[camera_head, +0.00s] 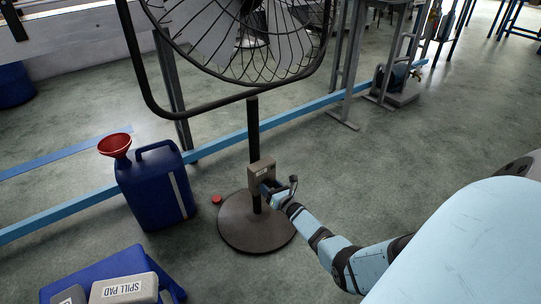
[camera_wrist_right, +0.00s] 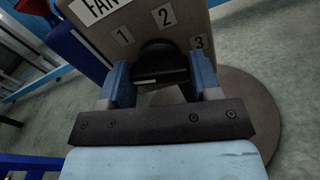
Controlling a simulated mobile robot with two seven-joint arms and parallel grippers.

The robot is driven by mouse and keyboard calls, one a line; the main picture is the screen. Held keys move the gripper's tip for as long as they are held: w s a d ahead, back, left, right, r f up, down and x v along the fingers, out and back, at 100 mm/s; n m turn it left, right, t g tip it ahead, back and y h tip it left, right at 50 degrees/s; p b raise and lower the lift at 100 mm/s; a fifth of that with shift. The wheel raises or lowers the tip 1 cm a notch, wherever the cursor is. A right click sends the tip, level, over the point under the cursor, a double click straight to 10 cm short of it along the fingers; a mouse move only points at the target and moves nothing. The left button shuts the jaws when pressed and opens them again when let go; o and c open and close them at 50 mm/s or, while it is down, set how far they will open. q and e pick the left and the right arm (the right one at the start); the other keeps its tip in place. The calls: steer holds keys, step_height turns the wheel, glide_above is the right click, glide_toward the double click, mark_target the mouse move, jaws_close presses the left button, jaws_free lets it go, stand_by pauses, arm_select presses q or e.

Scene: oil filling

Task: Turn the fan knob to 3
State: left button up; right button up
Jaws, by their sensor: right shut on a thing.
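The fan (camera_head: 238,35) stands on a black pole with a round dark base (camera_head: 235,228). Its tan control box (camera_head: 258,170) is fixed low on the pole. In the right wrist view the box (camera_wrist_right: 92,34) carries a partly cut-off "FAN" label and the numbers 1, 2 and 3 in an arc from left to right. The black knob (camera_wrist_right: 160,56) sits below the numbers. My right gripper (camera_head: 270,188) is at the box face, with its blue fingers on either side of the knob, shut on it. The knob's pointer is hidden, so its setting cannot be told. My left gripper is not in view.
A blue jug (camera_head: 155,190) with a red funnel (camera_head: 115,146) stands left of the fan base. A small red cap (camera_head: 216,199) lies between them. A blue tray with a spill pad (camera_head: 124,289) is at the lower left. Open floor lies right of the fan.

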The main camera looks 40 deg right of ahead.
steer(key=m, duration=0.4)
steer(key=shift+m, duration=0.3)
steer(key=m, duration=0.3)
steer(key=shift+m, duration=0.4)
steer(key=m, duration=1.1)
steer(key=shift+m, duration=0.4)
steer(key=m, duration=0.4)
steer(key=shift+m, duration=0.3)
steer(key=m, duration=0.4)
steer(key=shift+m, duration=2.2)
